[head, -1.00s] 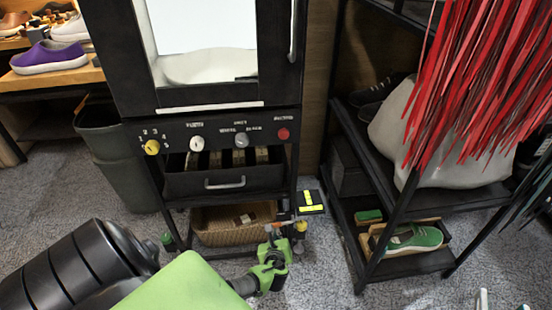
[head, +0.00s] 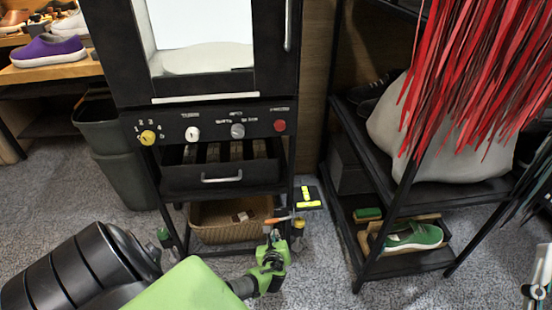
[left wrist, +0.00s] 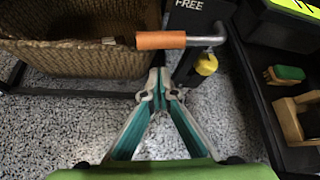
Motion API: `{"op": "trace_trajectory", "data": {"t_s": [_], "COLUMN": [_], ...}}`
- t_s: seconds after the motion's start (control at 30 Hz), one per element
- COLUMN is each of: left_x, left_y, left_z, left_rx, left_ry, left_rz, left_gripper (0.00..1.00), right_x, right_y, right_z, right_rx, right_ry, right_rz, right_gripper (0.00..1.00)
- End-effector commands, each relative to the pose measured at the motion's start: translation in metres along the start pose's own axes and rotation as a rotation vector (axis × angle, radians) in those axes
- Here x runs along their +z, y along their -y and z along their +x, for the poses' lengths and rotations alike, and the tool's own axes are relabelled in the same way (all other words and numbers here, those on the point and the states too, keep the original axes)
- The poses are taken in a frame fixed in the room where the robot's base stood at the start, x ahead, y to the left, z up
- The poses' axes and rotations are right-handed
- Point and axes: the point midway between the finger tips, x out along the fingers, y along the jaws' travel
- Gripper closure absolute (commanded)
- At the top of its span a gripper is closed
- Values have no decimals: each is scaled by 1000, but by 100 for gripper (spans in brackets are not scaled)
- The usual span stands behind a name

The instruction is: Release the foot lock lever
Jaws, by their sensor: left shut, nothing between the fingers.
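The foot lock lever is a bent metal rod with an orange grip (head: 277,219), low at the front right of the black machine. My left gripper (head: 271,236) is shut and empty, close below the grip. In the left wrist view the left gripper's fingertips (left wrist: 160,90) are together, pointing toward the lever with a small gap visible; exact depth is unclear. Part of my right gripper (head: 538,290) shows at the lower right edge; its jaws are unclear.
A wicker basket (head: 231,226) sits on the machine's bottom shelf, left of the lever. A yellow part (left wrist: 207,64) hangs beside the rod. A black rack (head: 352,262) with a green shoe (head: 412,238) stands right. Grey carpet lies between.

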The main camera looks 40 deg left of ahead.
Motion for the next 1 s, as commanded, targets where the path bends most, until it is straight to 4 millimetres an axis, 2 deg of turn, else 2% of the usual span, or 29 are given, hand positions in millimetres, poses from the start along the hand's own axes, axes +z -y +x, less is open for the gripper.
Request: {"op": "trace_trajectory", "data": {"t_s": [0.17,0.2,0.37,0.57,0.77,1.0], "left_x": [-6,-4,-3,-3,-4,-4], "left_y": [-5,-4,-3,-2,-2,-1], "left_z": [7,4,-9,-25,-41,-62], "left_rx": [0,0,-1,-1,0,0], "left_ry": [0,-1,-2,-2,-2,-2], "left_rz": [0,0,0,-1,0,0], "left_gripper": [100,100,100,100,100,100], "right_x": [-35,-34,-2,41,82,125], "right_y": [4,3,0,-6,-11,-18], "right_z": [-5,-3,1,-4,-20,-52], "right_rx": [-7,-6,1,10,22,37], "right_ry": [-175,-158,3,208,419,671], "right_rz": [8,7,0,-9,-15,-20], "right_gripper": [60,60,60,60,60,60]}}
